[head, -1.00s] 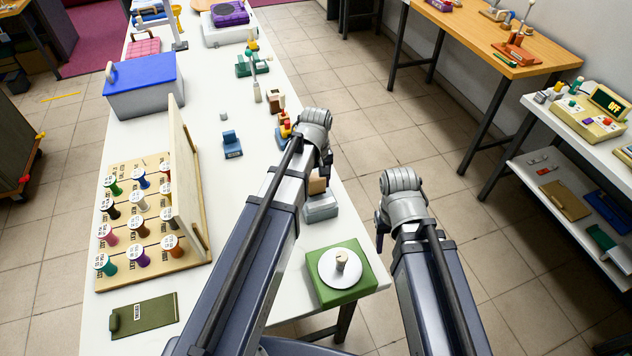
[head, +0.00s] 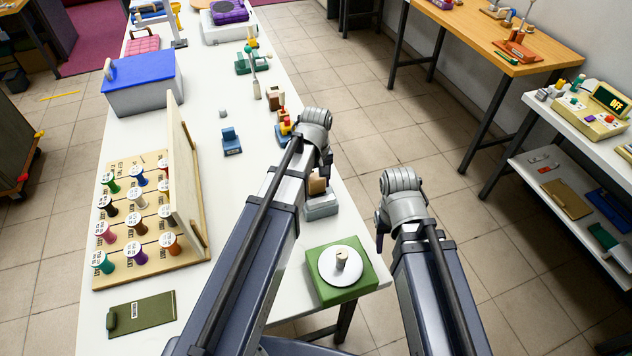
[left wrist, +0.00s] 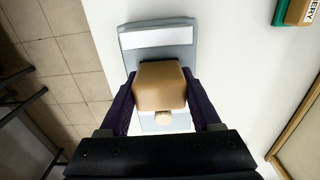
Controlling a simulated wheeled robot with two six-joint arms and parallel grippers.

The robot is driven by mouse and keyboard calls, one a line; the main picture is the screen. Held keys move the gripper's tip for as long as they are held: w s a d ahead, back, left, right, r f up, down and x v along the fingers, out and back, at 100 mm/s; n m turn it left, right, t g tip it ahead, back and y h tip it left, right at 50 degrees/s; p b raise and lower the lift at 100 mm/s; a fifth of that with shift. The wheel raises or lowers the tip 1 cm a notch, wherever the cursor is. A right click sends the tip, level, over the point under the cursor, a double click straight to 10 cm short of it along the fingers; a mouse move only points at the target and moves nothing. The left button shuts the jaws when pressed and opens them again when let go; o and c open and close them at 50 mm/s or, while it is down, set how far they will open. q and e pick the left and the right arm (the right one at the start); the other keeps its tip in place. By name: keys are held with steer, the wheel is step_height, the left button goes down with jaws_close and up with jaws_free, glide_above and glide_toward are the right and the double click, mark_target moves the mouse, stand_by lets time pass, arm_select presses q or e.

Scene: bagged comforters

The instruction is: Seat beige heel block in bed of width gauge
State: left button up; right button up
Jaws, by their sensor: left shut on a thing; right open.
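The beige heel block (left wrist: 160,86), with a small round knob, is between the fingers of my left gripper (left wrist: 160,100), which is shut on it. In the left wrist view the block is over the grey width gauge (left wrist: 158,38), which has a pale strip at its far end. In the head view the block (head: 317,184) shows beside my left arm, right at the gauge (head: 322,207). Whether it rests in the bed or hovers just above cannot be told. My right gripper (head: 380,224) is open and empty, off the table's right edge; its fingers are mostly hidden.
A green block with a white disc (head: 340,285) stands near the table's front right corner. A wooden spool board (head: 140,255), a blue-lidded box (head: 143,95) and a small blue piece (head: 231,142) lie left. Coloured fixtures (head: 284,125) stand beyond my left wrist.

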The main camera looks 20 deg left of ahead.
arm_select(q)
steer(key=shift+f, duration=0.3)
arm_select(e)
steer(key=shift+f, duration=0.25)
arm_select(q)
steer(key=o, duration=1.5)
steer(key=shift+c, duration=0.2)
steer(key=shift+r, duration=0.1)
arm_select(e)
steer(key=shift+r, duration=0.1)
arm_select(q)
steer(key=shift+r+p, duration=3.35)
steer(key=shift+r, duration=0.15)
arm_select(e)
step_height(320, 180, up, 7)
arm_select(q)
step_height(320, 180, up, 8)
steer(key=p, duration=0.7)
steer(key=shift+f+p, duration=0.1)
steer(key=shift+p, duration=0.3)
arm_select(e)
step_height(320, 180, up, 8)
steer(key=shift+f, duration=0.2)
